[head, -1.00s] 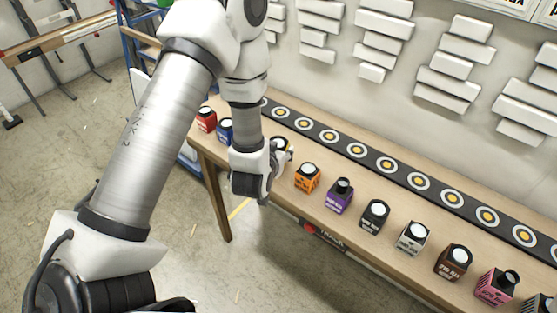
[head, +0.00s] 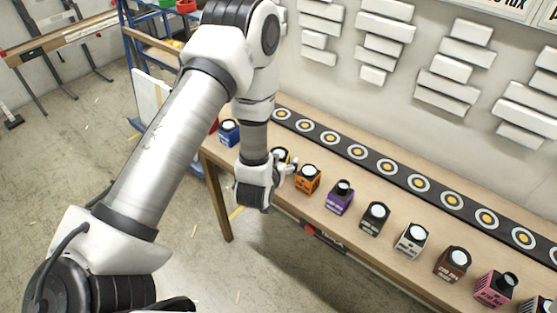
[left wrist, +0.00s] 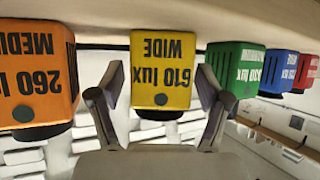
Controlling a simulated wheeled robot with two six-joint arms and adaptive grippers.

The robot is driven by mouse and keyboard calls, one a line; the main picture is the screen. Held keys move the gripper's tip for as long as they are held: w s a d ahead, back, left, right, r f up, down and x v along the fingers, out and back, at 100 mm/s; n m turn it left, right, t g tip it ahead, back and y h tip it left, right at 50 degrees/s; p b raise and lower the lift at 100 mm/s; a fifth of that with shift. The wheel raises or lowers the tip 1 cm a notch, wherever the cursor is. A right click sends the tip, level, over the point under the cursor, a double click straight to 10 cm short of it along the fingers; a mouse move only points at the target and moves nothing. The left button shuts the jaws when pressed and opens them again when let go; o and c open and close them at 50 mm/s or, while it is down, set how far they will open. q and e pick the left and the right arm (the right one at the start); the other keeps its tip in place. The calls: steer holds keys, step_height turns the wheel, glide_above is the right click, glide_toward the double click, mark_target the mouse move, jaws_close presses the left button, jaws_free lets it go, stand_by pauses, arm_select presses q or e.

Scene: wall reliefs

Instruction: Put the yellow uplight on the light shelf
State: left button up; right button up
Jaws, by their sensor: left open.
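The yellow uplight (left wrist: 160,70), a box marked "610 lux WIDE", appears upside down in the left wrist view between my left gripper's fingers (left wrist: 160,100). The fingers are apart, with gaps at both sides of the box. In the head view my left gripper (head: 285,169) is at the bench's front edge, by the yellow uplight (head: 281,154), which it mostly hides. The uplight stands on the bench in a row. A dark strip with ringed spots (head: 388,171) runs behind the row; I cannot tell whether this is the light shelf. My right gripper is not in view.
An orange uplight (head: 308,178) stands close right of the yellow one, then purple (head: 340,197) and several more. Green (left wrist: 235,67), blue (left wrist: 280,72) and red (left wrist: 306,72) ones stand on its other side. White relief blocks (head: 383,45) project from the wall.

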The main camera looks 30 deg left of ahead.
arm_select(q)
steer(key=shift+r, duration=0.25)
steer(key=b+v, duration=0.1)
steer(key=v, duration=0.4)
steer(key=shift+f, duration=0.2)
steer(key=r+p+v, duration=0.1)
steer(key=p+v, duration=0.5)
steer(key=p, duration=0.2)
steer(key=s+d+f+m+g+h, duration=0.1)
steer(key=s+d+f+g+h, duration=0.1)
steer(key=s+f+g, duration=0.3)
steer(key=s+d+f+m+g+h, duration=0.1)
steer(key=s+f+g, duration=0.5)
steer(key=s, duration=0.8)
step_height(320, 180, down, 4)
steer(key=d+m, duration=0.1)
steer(key=d, duration=0.1)
steer(key=shift+d+g+h, duration=0.25)
steer(key=shift+g+h, duration=0.05)
steer(key=shift+h, duration=0.1)
